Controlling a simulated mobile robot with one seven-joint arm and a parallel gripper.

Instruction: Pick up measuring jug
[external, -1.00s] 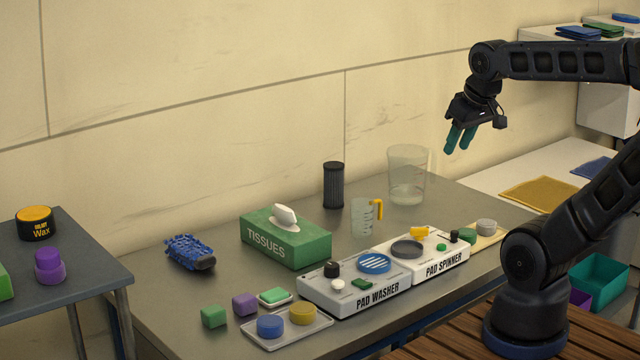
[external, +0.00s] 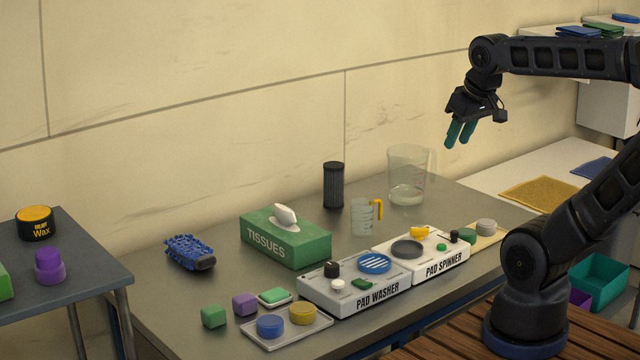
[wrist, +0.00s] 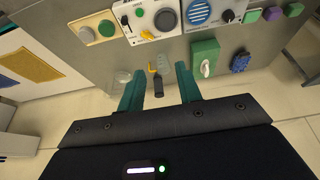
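A small clear measuring jug (external: 362,217) with dark markings and a yellow handle stands upright on the grey bench, right of the tissue box. In the wrist view its yellow handle (wrist: 152,69) shows near the gap between the fingers; its clear body is hard to make out. A larger clear jug (external: 406,178) with some liquid in it stands behind and to the right. In the wrist view it is faint beside the left finger (wrist: 122,78). My gripper (external: 459,135) is open and empty, high above the bench and right of both jugs. Its teal fingers are apart in the wrist view (wrist: 160,87).
A black ribbed cylinder (external: 333,186) stands behind the small jug. A green tissue box (external: 300,242) is to its left. The pad washer (external: 345,290) and pad spinner (external: 428,262) lie in front. A blue brush (external: 190,252) lies farther left. Bare bench surrounds the small jug closely.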

